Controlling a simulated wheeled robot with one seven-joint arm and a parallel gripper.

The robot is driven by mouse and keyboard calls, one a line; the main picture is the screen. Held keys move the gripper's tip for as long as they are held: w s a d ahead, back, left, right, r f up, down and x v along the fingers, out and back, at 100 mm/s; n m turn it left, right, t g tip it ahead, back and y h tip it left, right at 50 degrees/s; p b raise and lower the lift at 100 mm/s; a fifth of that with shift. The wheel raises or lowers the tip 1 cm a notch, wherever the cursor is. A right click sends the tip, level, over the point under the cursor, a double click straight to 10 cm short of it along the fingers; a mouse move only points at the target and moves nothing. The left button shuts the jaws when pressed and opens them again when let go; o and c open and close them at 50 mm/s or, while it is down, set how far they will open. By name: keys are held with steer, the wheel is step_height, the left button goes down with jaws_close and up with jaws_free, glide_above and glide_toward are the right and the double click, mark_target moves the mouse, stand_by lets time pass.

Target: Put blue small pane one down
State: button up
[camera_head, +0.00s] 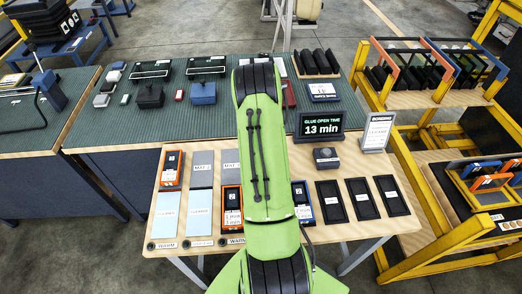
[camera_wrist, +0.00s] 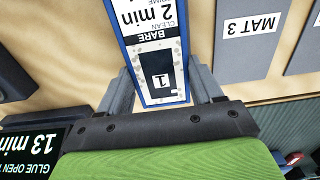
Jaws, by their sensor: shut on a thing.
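The blue small pane one (camera_wrist: 155,45) has a blue frame, a white label reading "2 min" and a black panel marked 1. It lies between the fingers of my gripper (camera_wrist: 160,92) in the wrist view, and the gripper is shut on it. In the head view the blue pane (camera_head: 303,203) shows just right of my green arm, over the wooden table, partly hidden by the arm. My fingertips are hidden there. I cannot tell whether the pane touches the tabletop.
The wooden table (camera_head: 345,222) holds several black pads (camera_head: 362,198) right of the pane and grey mats (camera_head: 202,168) to the left. Orange panes (camera_head: 172,170) lie on the left part. A display (camera_head: 323,125) reading 13 min stands behind. A yellow trolley (camera_head: 385,105) stands at right.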

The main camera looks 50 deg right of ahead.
steer(key=o, duration=0.8)
steer(key=shift+f, duration=0.2)
steer(key=o, duration=0.5)
steer(key=shift+r, duration=0.1)
